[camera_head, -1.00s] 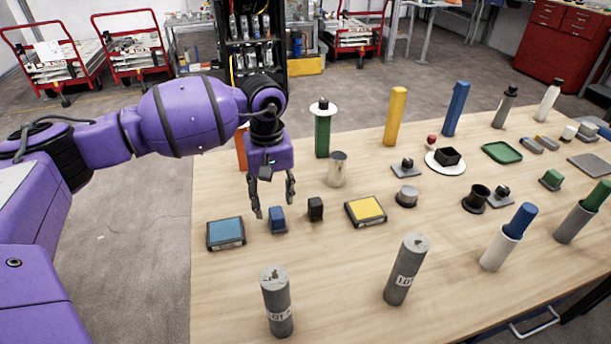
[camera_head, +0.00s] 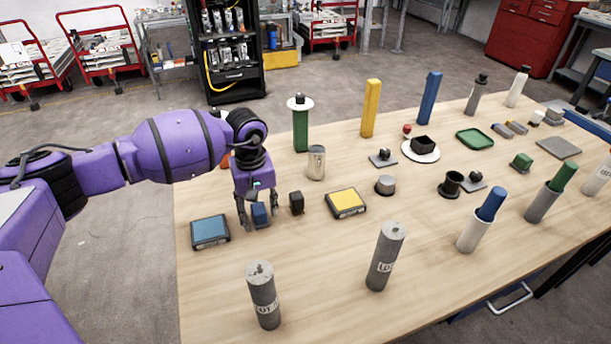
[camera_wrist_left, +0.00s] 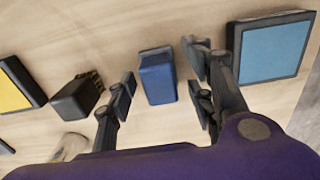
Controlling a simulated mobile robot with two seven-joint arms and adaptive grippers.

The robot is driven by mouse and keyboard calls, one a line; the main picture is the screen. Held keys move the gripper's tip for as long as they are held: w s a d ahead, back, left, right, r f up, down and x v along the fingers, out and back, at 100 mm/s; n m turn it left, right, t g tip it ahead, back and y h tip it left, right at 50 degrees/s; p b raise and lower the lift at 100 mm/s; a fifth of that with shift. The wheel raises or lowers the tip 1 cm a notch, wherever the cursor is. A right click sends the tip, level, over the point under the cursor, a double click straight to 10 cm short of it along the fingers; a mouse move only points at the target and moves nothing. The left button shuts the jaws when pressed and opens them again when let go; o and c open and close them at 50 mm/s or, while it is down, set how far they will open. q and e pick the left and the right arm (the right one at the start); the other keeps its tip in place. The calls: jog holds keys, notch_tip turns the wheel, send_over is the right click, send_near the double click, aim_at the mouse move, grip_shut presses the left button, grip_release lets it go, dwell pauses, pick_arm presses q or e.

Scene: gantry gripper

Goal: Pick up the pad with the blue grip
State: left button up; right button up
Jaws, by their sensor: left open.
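The pad with the blue grip (camera_head: 261,216) stands on the wooden table, between the blue-topped square pad and a small black block. In the left wrist view the blue grip (camera_wrist_left: 159,80) shows near the middle, with a grey base edge behind it. My left gripper (camera_head: 259,213) is open and pointing down, low over the table, with its fingers on either side of the blue grip. In the left wrist view its fingers (camera_wrist_left: 163,88) show a gap to the grip on both sides. Contact with the base cannot be told. My right gripper is not in view.
The blue-topped square pad (camera_head: 210,232) lies close on the left, and the black block (camera_head: 297,202) close on the right. A yellow-topped pad (camera_head: 345,203) is farther right. Grey cylinders (camera_head: 264,296) stand toward the front. A metal cup (camera_head: 316,163) stands behind.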

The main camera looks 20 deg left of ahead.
aim_at(259, 208)
pick_arm(q)
grip_shut()
jog(key=shift+r, duration=0.45)
notch_tip(259, 208, up, 2)
jog(key=shift+d+r+b, duration=0.15)
jog(key=shift+b, duration=0.35)
jog(key=s+d+r+b, duration=0.1)
jog(key=s+d+r, duration=0.5)
jog(key=d+r, duration=0.3)
jog(key=shift+d+r, duration=0.4)
jog(key=shift+d, duration=1.3)
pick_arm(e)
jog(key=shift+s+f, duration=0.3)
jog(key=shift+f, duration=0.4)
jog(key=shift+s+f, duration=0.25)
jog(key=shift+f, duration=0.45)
